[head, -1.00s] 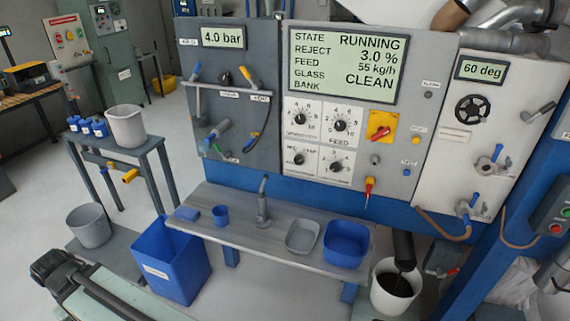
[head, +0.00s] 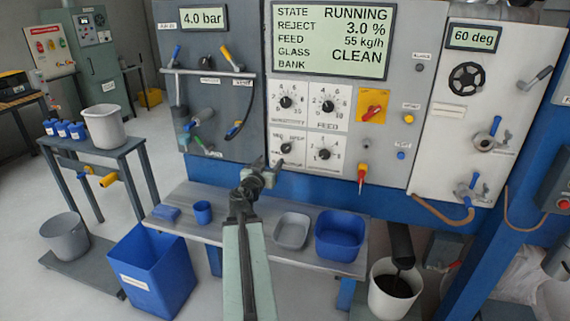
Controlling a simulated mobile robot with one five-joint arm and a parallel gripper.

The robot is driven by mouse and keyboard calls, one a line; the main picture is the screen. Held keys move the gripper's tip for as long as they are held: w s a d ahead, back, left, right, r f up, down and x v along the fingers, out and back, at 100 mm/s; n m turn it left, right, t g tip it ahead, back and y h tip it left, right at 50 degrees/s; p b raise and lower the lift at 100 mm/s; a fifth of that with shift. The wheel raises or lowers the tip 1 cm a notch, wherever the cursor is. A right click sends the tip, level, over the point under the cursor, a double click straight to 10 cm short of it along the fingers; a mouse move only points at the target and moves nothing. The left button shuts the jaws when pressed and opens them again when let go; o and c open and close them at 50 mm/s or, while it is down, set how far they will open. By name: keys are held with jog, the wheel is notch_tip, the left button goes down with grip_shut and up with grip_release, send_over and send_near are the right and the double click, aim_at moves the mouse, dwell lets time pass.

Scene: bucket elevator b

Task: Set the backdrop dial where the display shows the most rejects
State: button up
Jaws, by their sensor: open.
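The display (head: 331,38) at the top of the grey panel reads RUNNING, REJECT 3.0 %, FEED 55 kg/h, GLASS CLEAN; the BANK line shows no value. Below it are four black dials on white plates. The lower left dial (head: 286,148) has short word labels, one looking like MED, and may be the backdrop dial; its name is too small to read. The upper left dial (head: 286,102), the upper right FEED dial (head: 328,106) and the lower right dial (head: 324,154) have number scales. My gripper (head: 268,164) is open and empty, just below and left of the lower left dial in the picture.
A red switch on a yellow plate (head: 373,105) and a red-yellow handle (head: 362,175) are right of the dials. A bench (head: 180,217) below carries a blue cup (head: 203,212), a grey tray (head: 291,230) and a blue tub (head: 340,235). Hoses and levers are on the left panel (head: 230,125).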

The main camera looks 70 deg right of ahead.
aim_at(285, 149)
jog(key=d, duration=0.3)
jog(key=s+d, duration=0.1)
jog(key=d, duration=0.5)
jog(key=shift+s+d+r, duration=0.15)
jog(key=shift+s, duration=0.25)
grip_shut()
